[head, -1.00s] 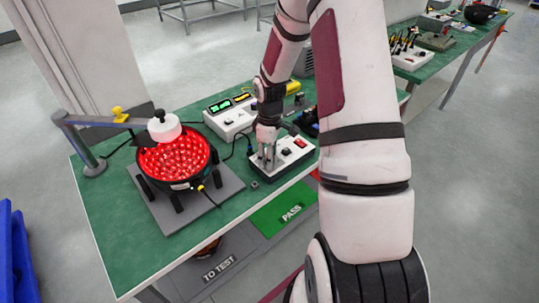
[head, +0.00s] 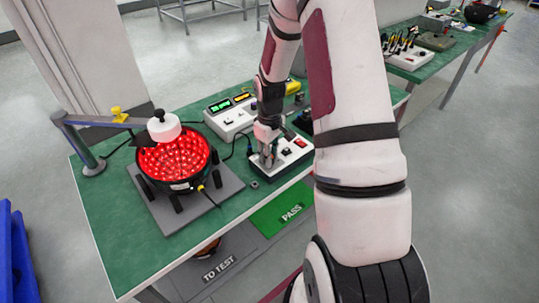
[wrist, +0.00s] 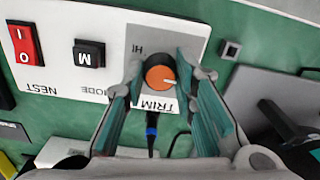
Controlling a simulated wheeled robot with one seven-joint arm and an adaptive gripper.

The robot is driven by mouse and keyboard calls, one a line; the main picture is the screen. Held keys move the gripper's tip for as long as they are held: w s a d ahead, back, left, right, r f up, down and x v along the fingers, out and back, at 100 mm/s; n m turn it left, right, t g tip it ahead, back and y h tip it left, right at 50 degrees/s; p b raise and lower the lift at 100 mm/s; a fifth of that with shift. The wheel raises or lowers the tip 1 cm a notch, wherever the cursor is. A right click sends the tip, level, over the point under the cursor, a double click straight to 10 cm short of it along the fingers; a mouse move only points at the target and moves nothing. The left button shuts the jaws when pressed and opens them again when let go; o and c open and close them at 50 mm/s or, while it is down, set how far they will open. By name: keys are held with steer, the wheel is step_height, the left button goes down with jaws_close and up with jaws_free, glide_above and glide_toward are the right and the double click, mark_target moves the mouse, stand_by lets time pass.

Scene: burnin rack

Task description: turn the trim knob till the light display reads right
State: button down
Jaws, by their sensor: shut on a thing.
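The trim knob (wrist: 160,75) is orange-topped with a white pointer mark and sits on the white control box (wrist: 120,18), between the fingers of my gripper (wrist: 161,80) in the wrist view. The fingers are closed on its sides. In the head view my gripper (head: 266,160) is down at the left end of the control box (head: 291,160). The knob is hidden there by the gripper. The light (head: 174,160) is a round black fixture full of lit red lamps. The display (head: 230,103) on a white unit shows green and amber digits, too small to read.
A red rocker switch (wrist: 24,43) and a black mode button (wrist: 88,54) are beside the knob. A white cylinder (head: 164,126) on a grey arm hangs over the light. Cables run across the green bench (head: 120,220). A green PASS area (head: 282,212) lies below the front edge.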

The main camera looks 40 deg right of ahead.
steer(key=m, duration=0.4)
steer(key=shift+m+b, duration=0.3)
steer(key=shift+a+m+b, duration=0.1)
steer(key=shift+m+b, duration=0.3)
steer(key=shift+m, duration=2.2)
steer(key=c, duration=1.3)
jaws_free()
step_height(320, 180, up, 12)
